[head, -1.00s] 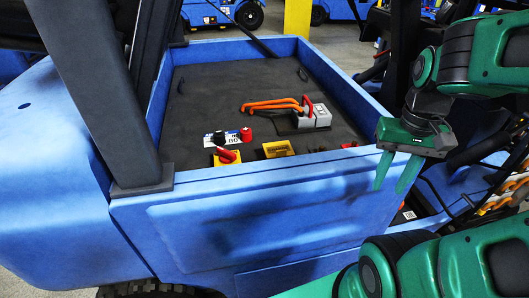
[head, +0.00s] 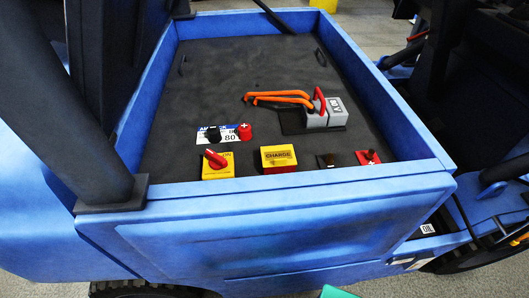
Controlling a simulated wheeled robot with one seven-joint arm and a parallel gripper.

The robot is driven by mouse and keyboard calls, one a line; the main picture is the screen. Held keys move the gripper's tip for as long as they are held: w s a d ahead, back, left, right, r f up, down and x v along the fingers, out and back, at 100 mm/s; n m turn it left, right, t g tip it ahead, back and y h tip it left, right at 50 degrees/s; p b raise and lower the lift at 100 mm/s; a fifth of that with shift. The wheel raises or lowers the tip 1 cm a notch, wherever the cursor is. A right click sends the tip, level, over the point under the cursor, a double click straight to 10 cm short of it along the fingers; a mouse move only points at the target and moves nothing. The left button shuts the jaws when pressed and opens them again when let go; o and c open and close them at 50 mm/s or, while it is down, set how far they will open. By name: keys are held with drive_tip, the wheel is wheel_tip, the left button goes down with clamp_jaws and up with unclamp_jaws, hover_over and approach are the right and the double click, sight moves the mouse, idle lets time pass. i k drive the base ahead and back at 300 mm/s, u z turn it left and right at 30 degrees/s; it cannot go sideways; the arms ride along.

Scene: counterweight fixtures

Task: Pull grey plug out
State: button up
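The grey plug (head: 325,114) is a boxy block with dark markings on its face and a red handle (head: 319,98) at its top. It sits on a black base (head: 291,122) on the dark deck, right of the middle. Orange cables (head: 280,98) run from it to the left. From this view I cannot tell how deep the plug sits in its socket. My gripper is not in view. Only a small green piece of my arm shows at the bottom edge, well in front of the plug.
Blue walls (head: 345,188) surround the dark deck. Black and red terminals (head: 244,131) sit behind. A dark post rises at left.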

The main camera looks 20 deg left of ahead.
sight(317, 117)
drive_tip(key=z, duration=1.25)
drive_tip(key=k, duration=1.65)
drive_tip(key=u, duration=1.75)
drive_tip(key=i, duration=1)
